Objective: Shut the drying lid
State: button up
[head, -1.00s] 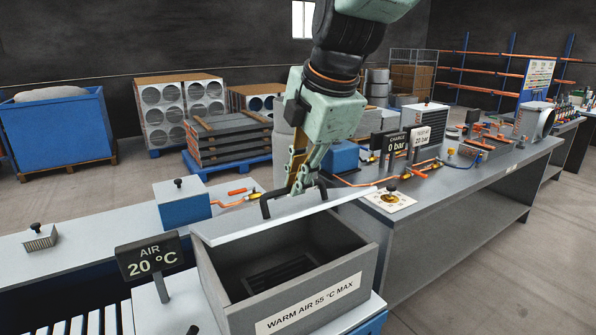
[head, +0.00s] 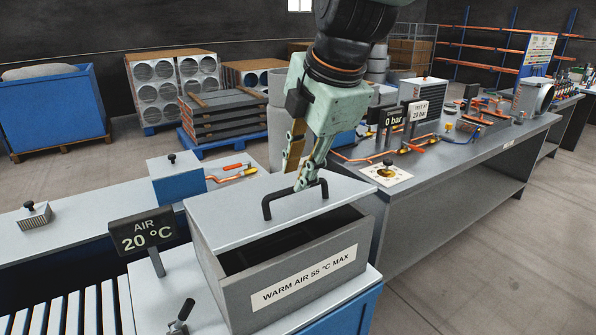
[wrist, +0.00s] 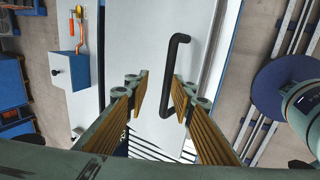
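The drying lid (head: 245,212) is a pale grey panel with a black bar handle on the grey box marked "WARM AIR 55 °C MAX" (head: 300,279). It covers most of the box top; a dark gap shows along the front below its edge. My gripper (head: 301,180) is over the lid at the handle (head: 268,205). In the wrist view, my gripper's fingers (wrist: 159,92) stand apart with the handle (wrist: 177,75) between them, nearer the right finger. I cannot tell whether a finger touches it. The lid's hinge is not visible.
An "AIR 20 °C" sign (head: 148,231) stands left of the box. A small black-handled lever (head: 180,316) is at the front left. A blue box (head: 172,180) and orange-handled valve (head: 235,170) sit behind. A bench with gauges (head: 450,165) stands on the right.

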jog(key=v, duration=1.1)
jog(key=shift+s+r, duration=0.2)
jog(key=shift+r, duration=0.15)
jog(key=shift+d, duration=0.1)
jog(key=shift+w, duration=0.1)
jog(key=c, duration=0.8)
jog(key=shift+w+m+p, duration=0.1)
jog(key=shift+m+p, duration=0.2)
jog(key=shift+p, duration=0.15)
jog(key=w+d+f+m+g+h+p, duration=0.2)
jog(key=w+m+g+p, duration=0.4)
jog(key=m+p, duration=1.1)
jog(key=shift+w+d+h+p, duration=0.5)
jog(key=shift+d+h+p, duration=0.2)
jog(key=shift+p, duration=1.8)
jog(key=shift+f, duration=0.15)
